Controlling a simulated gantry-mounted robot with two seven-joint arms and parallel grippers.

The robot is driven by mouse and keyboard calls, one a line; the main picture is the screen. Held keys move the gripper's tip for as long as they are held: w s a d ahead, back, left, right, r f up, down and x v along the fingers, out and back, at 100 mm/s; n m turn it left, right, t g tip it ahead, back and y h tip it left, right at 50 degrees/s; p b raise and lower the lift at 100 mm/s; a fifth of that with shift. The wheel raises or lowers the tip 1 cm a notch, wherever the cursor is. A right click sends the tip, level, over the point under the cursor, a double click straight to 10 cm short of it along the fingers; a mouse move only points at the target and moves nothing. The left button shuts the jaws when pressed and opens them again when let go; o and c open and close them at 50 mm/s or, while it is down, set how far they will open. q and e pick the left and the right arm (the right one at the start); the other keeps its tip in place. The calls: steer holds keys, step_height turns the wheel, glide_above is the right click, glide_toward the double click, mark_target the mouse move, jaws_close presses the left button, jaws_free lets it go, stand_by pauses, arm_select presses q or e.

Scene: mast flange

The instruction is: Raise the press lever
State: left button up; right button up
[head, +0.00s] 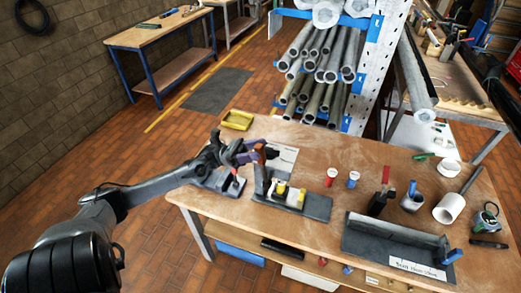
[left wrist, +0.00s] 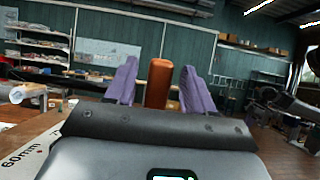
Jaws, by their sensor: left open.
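The press lever shows an orange-brown upright handle (head: 260,151), which also shows in the left wrist view (left wrist: 159,83). It stands near the left end of a dark grey fixture base (head: 318,207) with yellow and pale parts, on the wooden workbench (head: 340,155). My left gripper (head: 250,152) is open, with purple fingers. In the left wrist view, one finger is on each side of the handle, with a gap visible on both sides. The arm hides part of the area behind the gripper. My right gripper is not in view.
A second grey base (head: 228,187) lies under my left wrist. A yellow tray (head: 237,119) sits at the bench's far left. Red (head: 330,176) and blue (head: 352,178) small items stand right of the fixture. A dark grey tray (head: 385,240) lies at the front right.

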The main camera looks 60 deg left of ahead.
arm_select(q)
steer(key=b+v, duration=0.2)
steer(key=v, duration=0.6)
steer(key=shift+s, duration=0.1)
